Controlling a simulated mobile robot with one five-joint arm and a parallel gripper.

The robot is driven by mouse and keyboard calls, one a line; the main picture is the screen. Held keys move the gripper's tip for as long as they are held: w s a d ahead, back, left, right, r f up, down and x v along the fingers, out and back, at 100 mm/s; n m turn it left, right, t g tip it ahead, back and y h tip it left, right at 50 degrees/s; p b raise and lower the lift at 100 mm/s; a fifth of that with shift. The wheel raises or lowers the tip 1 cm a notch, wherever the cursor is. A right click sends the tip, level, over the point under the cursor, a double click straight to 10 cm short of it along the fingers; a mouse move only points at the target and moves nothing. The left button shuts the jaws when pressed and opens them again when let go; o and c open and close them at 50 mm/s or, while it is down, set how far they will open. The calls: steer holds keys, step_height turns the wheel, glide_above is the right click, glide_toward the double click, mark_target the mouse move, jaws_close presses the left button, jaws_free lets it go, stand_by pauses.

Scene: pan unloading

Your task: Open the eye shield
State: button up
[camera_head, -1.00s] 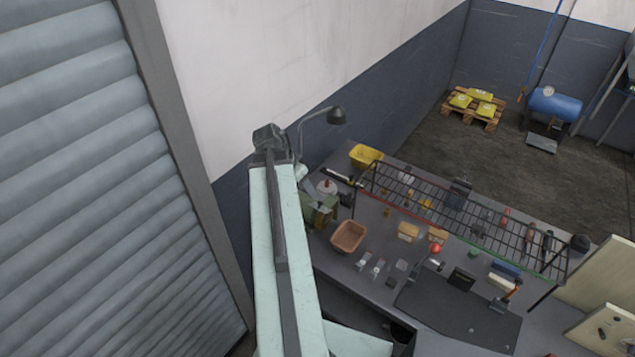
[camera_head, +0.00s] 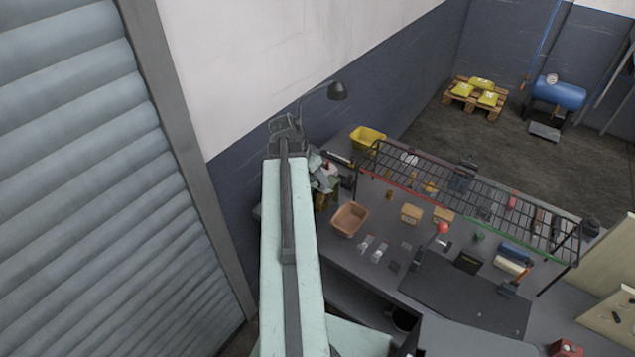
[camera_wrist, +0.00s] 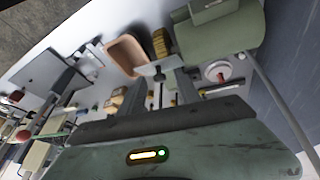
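A green bench machine (camera_head: 326,188) stands at the bench's far left corner, partly hidden behind my arm. It also shows at the upper right of the wrist view (camera_wrist: 222,32). A pale flat plate (camera_wrist: 152,69) beside it looks like the eye shield, with a dark knob-like part near it; I cannot tell its angle for sure. I see nothing clearly held, and contact with the plate cannot be told.
A brown bin (camera_head: 350,219) sits on the bench right of the machine. A wire rack (camera_head: 470,195) runs along the bench. A desk lamp (camera_head: 337,91) and a yellow bin (camera_head: 367,138) are behind. A roller shutter (camera_head: 80,200) is on the left.

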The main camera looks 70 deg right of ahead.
jaws_close()
steer(key=shift+d+r, duration=0.15)
steer(key=shift+d+r+y+p, duration=0.15)
steer(key=shift+d+y+p, duration=0.15)
steer(key=shift+y+p, duration=0.3)
steer(key=shift+s+d+r+t+y+p, duration=0.15)
steer(key=shift+d+t+y+p, duration=0.3)
steer(key=shift+d+y, duration=0.4)
steer(key=y, duration=0.2)
steer(key=d+y, duration=0.1)
steer(key=shift+s+d+f+n+t, duration=0.1)
steer(key=shift+s+f+n+t, duration=0.15)
steer(key=shift+n+t, duration=0.1)
steer(key=shift+s+d+y+b, duration=0.1)
steer(key=shift+d+y+b, duration=0.15)
steer(key=shift+y+b, duration=0.4)
